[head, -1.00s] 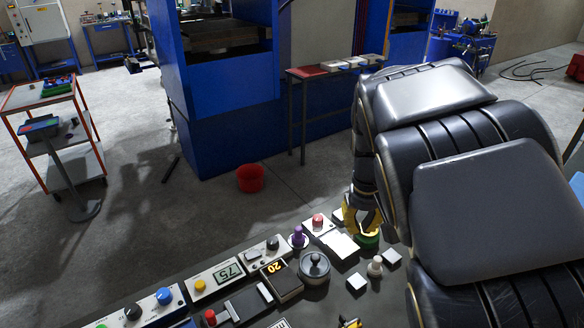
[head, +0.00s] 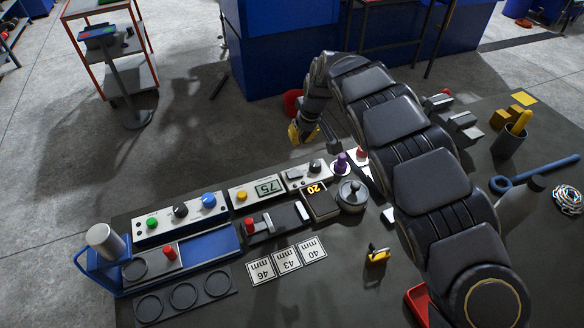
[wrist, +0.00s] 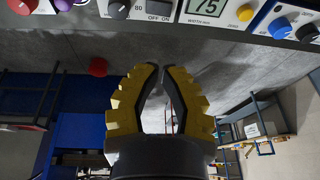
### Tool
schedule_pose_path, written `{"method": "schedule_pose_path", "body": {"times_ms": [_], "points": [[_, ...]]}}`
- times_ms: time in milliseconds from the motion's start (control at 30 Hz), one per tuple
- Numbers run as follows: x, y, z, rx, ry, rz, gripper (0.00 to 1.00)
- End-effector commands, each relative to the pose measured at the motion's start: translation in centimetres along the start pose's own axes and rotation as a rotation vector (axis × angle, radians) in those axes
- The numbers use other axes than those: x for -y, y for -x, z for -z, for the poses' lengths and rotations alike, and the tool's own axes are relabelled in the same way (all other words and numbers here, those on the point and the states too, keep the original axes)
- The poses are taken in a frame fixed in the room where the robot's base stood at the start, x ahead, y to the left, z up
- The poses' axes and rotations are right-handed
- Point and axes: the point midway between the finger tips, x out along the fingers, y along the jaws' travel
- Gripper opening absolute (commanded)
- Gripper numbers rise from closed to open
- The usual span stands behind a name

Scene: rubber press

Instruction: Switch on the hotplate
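A white control box (head: 296,181) with a black knob (head: 316,166) and a grey rocker switch stands at the bench's back edge. In the wrist view this box (wrist: 136,12) shows at the top, its rocker marked OFF and ON; I cannot tell the rocker's position. In front of it are a dark unit with a lit "20" display (head: 315,189) and a lidded grey pot (head: 352,196). No plate is labelled as the hotplate. My gripper (head: 303,133) is beyond the back edge, apart from the box. In the wrist view my gripper (wrist: 166,72) has its yellow fingers apart, empty.
Left of the box stand a "75" display unit (head: 257,190) and a box with green, black and blue knobs (head: 180,221). A purple knob (head: 341,162) is just right of it. A red bucket (head: 292,102) stands on the floor behind. Free air surrounds my gripper.

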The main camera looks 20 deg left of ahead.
Motion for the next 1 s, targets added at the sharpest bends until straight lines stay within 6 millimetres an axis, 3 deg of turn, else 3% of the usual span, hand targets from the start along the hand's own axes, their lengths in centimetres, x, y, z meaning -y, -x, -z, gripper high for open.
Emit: {"method": "schedule_pose_path", "body": {"times_ms": [333,1000], "points": [[0.0,-1.1,-0.1,0.002,-0.002,0.001,0.0],[0.2,-12.0,-0.8,0.005,-0.003,0.001,0.0]]}}
